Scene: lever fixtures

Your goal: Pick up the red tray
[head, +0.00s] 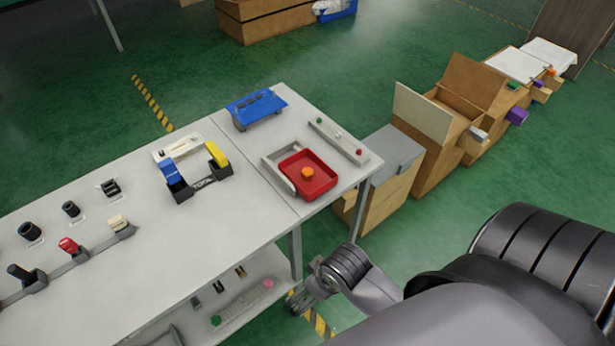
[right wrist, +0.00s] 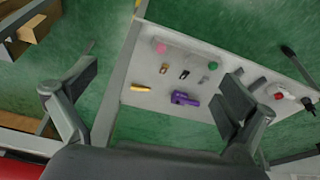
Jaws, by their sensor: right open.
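The red tray (head: 309,181) sits near the right end of the grey table top, in a light grey frame or holder (head: 278,172) at its left side. A small orange knob-like piece (head: 307,173) is in the middle of the tray. My right gripper (head: 301,297) is below and in front of the table's right end, apart from the tray. In the right wrist view its two fingers (right wrist: 158,92) are spread wide with nothing between them. A bit of red at the lower left of that view cannot be identified for sure. My left gripper is not in view.
On the table (head: 240,240) stand a blue plate fixture (head: 255,108), a rail with small knobs (head: 338,142), a blue and yellow lever fixture (head: 195,170) and several small levers at left. A lower shelf (head: 235,310) holds small parts. Cardboard boxes (head: 440,140) line the right side.

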